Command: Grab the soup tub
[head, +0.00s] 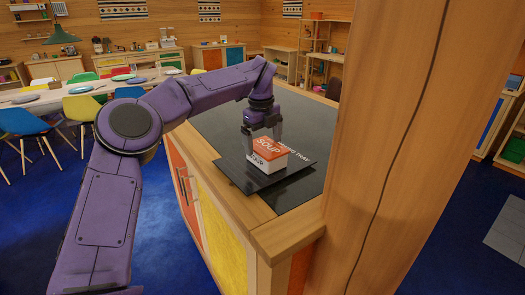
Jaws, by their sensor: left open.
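The soup tub (268,158) is a small orange and white tub with "SOUP" printed on it. It sits on a dark flat tray (249,183) on the grey counter top (301,194). My left gripper (264,137) points down right over the tub, with its fingers open at the tub's upper part. The gripper hides part of the tub's far side. I cannot tell whether the fingers touch it. My right gripper is not in view.
A thick wooden post (385,140) rises at the counter's right end, close to the tray. The counter's wooden edge (235,200) runs along the near left. A long table (40,103) with plates and coloured chairs stands at the left. Blue floor lies around.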

